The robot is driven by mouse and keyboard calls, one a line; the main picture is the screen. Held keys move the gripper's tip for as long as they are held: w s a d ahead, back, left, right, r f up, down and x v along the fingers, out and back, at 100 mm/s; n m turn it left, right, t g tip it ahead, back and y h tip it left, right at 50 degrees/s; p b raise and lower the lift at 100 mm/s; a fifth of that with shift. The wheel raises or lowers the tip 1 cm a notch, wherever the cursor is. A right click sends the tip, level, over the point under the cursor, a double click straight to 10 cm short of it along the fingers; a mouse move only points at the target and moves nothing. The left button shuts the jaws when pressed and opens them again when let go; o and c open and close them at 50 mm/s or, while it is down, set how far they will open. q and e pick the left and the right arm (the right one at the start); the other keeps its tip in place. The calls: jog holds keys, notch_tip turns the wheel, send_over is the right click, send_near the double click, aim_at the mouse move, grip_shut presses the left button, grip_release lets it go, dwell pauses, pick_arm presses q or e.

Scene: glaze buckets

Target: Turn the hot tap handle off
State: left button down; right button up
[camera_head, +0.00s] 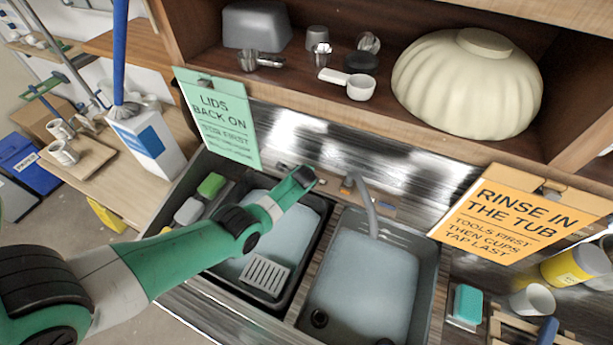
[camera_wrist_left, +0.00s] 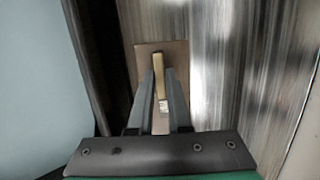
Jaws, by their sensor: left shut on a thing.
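My left gripper (camera_head: 312,173) reaches from the left over the dark tub to the back wall of the sink. In the left wrist view its two grey fingers (camera_wrist_left: 162,85) are closed on a narrow brass-coloured tap handle (camera_wrist_left: 159,78). The handle stands in front of a brown backing plate (camera_wrist_left: 146,58). In the head view the gripper hides this handle. A grey curved tap spout (camera_head: 368,205) rises to the right of the gripper, above the right basin. I cannot read a hot mark on the handle. My right gripper is not in view.
The right basin (camera_head: 432,262) holds pale blue water; the dark left tub (camera_head: 318,245) also holds water, with a grey slotted piece (camera_head: 265,275). A green sign (camera_head: 222,120) hangs close behind my arm. An orange sign (camera_head: 515,215) hangs at right.

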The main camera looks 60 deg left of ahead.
pick_arm(q)
jog(key=shift+f, duration=0.1)
jog(key=c, duration=0.9)
grip_release()
jog(key=shift+o, duration=0.2)
jog(key=p+v, duration=1.1)
jog(key=p, duration=0.1)
jog(key=shift+d+r, duration=0.15)
jog(key=shift+r, duration=0.2)
